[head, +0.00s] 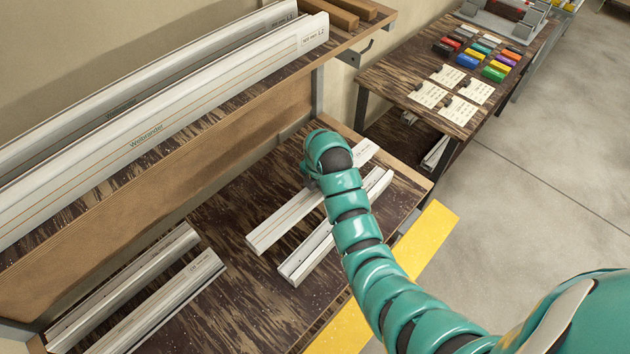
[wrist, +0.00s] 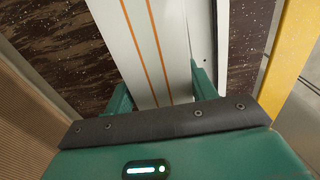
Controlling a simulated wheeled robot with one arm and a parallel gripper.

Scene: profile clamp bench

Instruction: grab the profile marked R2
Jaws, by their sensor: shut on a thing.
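A pale profile with two orange lines (head: 285,220) lies on the dark bench, left of a second pale profile (head: 307,255) close beside it. My gripper (head: 312,178) is over the left one of this pair. In the wrist view the fingers of my gripper (wrist: 160,92) stand on both sides of the orange-lined profile (wrist: 150,45), shut on it. The second profile (wrist: 202,45) shows just right of it there. I cannot read an R2 mark on either; my arm covers part of both. Whether the held profile is lifted cannot be told.
Two more profiles (head: 130,285) (head: 165,310) lie at the bench's lower left. Long profiles marked L1 and L2 (head: 170,125) rest on the shelf above. A yellow floor strip (head: 428,240) runs along the right. Another table (head: 400,75) holds coloured blocks and cards.

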